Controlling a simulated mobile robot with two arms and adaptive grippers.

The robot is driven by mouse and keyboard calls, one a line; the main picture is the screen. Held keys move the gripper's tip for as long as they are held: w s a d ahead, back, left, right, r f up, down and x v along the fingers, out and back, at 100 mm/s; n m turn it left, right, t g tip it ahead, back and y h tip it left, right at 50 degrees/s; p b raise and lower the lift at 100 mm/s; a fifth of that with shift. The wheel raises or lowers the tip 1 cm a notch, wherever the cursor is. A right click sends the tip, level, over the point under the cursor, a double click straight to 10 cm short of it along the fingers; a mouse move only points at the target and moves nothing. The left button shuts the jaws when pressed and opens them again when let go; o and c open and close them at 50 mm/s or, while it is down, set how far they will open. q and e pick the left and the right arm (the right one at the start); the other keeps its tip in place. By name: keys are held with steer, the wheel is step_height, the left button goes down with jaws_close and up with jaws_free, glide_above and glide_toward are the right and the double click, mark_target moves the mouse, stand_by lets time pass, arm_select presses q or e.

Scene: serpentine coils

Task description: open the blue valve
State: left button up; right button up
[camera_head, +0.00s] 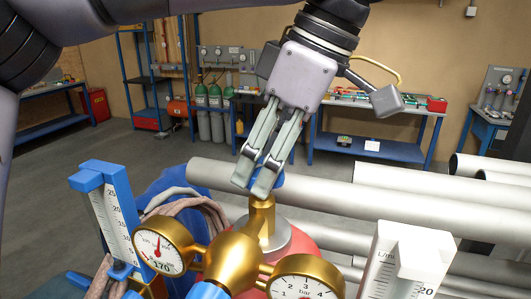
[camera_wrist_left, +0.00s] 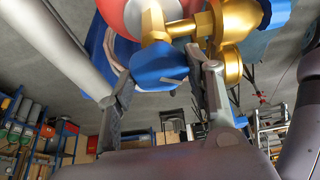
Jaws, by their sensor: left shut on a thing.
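The blue valve (camera_head: 279,181) is a knob on top of a brass stem (camera_head: 262,215), mostly hidden behind my fingers in the head view. In the left wrist view the blue valve (camera_wrist_left: 160,66) shows clearly as a faceted knob between the two fingers. My left gripper (camera_head: 257,182) comes down from above and is shut on the knob; it also shows in the left wrist view (camera_wrist_left: 162,82). The stem stands on a red cylinder (camera_head: 308,262) with a grey collar. My right gripper is in neither view.
A brass regulator (camera_head: 232,262) with a left gauge (camera_head: 160,246) and a right gauge (camera_head: 306,289) sits close in front of the valve. A blue flow meter (camera_head: 112,215) and a white flow meter (camera_head: 405,262) flank it. Large grey pipes (camera_head: 330,200) run behind the valve.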

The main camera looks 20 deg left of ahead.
arm_select(q)
steer(key=n+g, duration=0.1)
steer(key=n, duration=0.2)
steer(key=n+g, duration=0.1)
steer(key=n, duration=0.2)
steer(key=shift+w+h, duration=0.2)
steer(key=shift+h, duration=0.2)
steer(key=n+g+h, duration=0.1)
steer(key=n, duration=0.2)
steer(key=n+g, duration=0.1)
steer(key=n, duration=0.2)
steer(key=shift+w+a+n+h, duration=0.1)
steer(key=shift+a+n+h, duration=0.05)
steer(key=shift+n+h, duration=0.2)
steer(key=o, duration=1.1)
